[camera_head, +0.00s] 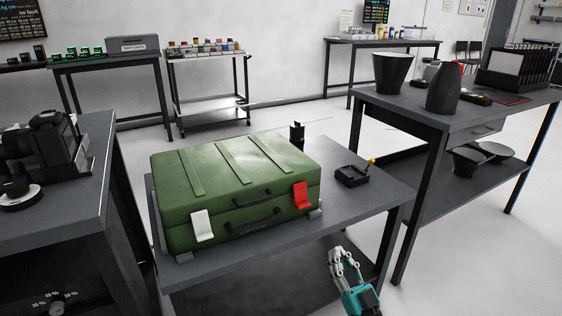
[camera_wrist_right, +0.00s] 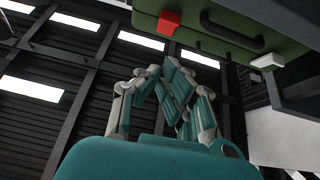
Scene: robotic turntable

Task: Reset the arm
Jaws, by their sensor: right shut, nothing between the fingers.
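My right gripper (camera_head: 340,254) is at the lower right of the head view, in front of the table's front edge and below the green case. Its fingers are together and hold nothing; they also show in the right wrist view (camera_wrist_right: 172,75). The green case (camera_head: 225,170) lies closed on the dark table (camera_head: 350,215), with a white latch (camera_head: 202,225) and a red latch (camera_head: 301,196) on its front. The case also shows at the top of the wrist view (camera_wrist_right: 190,40), apart from the fingers. My left gripper is in neither view.
A small black device (camera_head: 352,176) sits on the table right of the case. A right-hand table (camera_head: 400,98) bears dark vases, and a left-hand table (camera_head: 95,190) bears a camera (camera_head: 45,145). Free floor (camera_head: 455,260) lies right of my right gripper.

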